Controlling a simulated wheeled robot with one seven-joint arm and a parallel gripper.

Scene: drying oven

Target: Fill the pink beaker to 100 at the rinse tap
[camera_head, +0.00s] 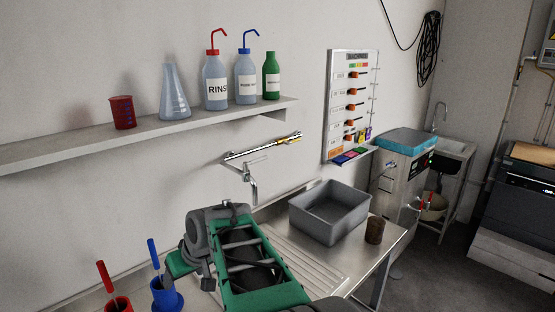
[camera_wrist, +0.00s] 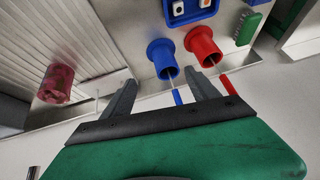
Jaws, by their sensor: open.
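A pink, mottled, cup-shaped thing (camera_wrist: 56,83), which looks like the pink beaker, stands by the ribbed drainboard at the left of the wrist view. I cannot make out its markings or fill level, and I do not find it in the head view, where my arm covers part of the counter. My gripper (camera_wrist: 160,80) is open, with nothing between its fingers, to the right of the beaker and apart from it. The rinse tap (camera_head: 253,182) hangs from the wall above the counter in the head view.
Blue (camera_wrist: 163,58) and red (camera_wrist: 204,46) holders with sticks stand beyond the fingers. A grey basin (camera_head: 330,212) and brown cup (camera_head: 374,231) are on the counter's right. A shelf (camera_head: 150,132) carries a red beaker (camera_head: 123,112), a flask (camera_head: 173,95) and bottles.

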